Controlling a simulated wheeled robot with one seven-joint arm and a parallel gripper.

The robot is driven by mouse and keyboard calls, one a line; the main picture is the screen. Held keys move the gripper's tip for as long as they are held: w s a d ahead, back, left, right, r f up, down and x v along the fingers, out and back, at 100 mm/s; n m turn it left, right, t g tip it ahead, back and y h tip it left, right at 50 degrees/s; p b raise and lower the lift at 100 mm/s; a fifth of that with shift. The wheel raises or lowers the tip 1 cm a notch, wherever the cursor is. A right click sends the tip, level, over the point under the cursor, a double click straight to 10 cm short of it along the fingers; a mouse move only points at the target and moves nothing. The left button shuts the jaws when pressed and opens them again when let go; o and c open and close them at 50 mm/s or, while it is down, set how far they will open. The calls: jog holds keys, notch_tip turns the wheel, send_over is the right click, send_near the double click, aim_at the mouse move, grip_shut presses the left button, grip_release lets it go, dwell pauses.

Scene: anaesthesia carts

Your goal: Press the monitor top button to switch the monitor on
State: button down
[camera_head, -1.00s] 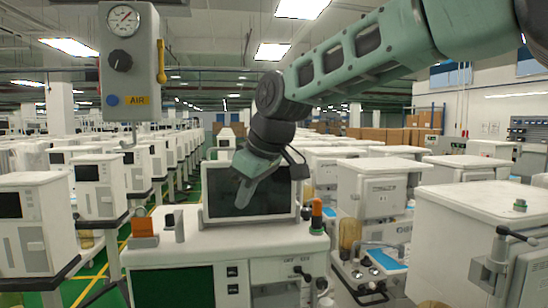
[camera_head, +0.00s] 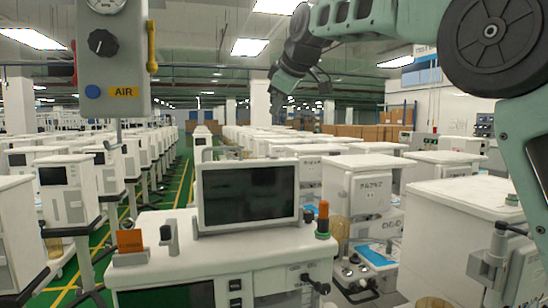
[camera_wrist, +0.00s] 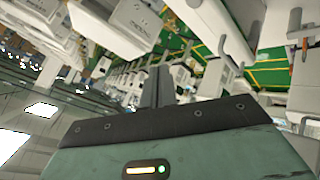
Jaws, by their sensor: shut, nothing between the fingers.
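The monitor (camera_head: 248,196) stands on the white cart top (camera_head: 195,262) in the head view, and its screen is dark. Its upper edge is in plain sight, but I cannot make out a button on it. My gripper (camera_head: 274,104) is above the monitor in the picture, a little right of its middle, with a clear gap between them. In the wrist view, my gripper's dark fingers (camera_wrist: 158,88) are together with nothing between them. I cannot pick out the monitor for certain in the wrist view.
An orange block (camera_head: 130,241) and a grey upright piece (camera_head: 169,238) are left of the monitor. An orange-topped post (camera_head: 323,217) is close on its right. A grey AIR panel (camera_head: 113,65) hangs at upper left. More white carts (camera_head: 455,205) stand at right.

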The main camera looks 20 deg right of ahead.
jog(key=b, duration=0.2)
send_over(277, 159)
notch_tip(277, 159, down, 8)
jog(key=shift+r, duration=0.1)
jog(key=shift+f, duration=0.55)
jog(key=shift+f+b, duration=0.1)
jog(key=shift+b, duration=0.2)
dwell(1.6)
jog(key=shift+f+b, duration=0.3)
jog(key=shift+f+b, duration=0.35)
jog(key=shift+f, duration=0.1)
dwell(0.7)
jog(key=shift+r, duration=0.1)
jog(key=shift+r+p, duration=0.75)
jog(key=shift+r, duration=0.05)
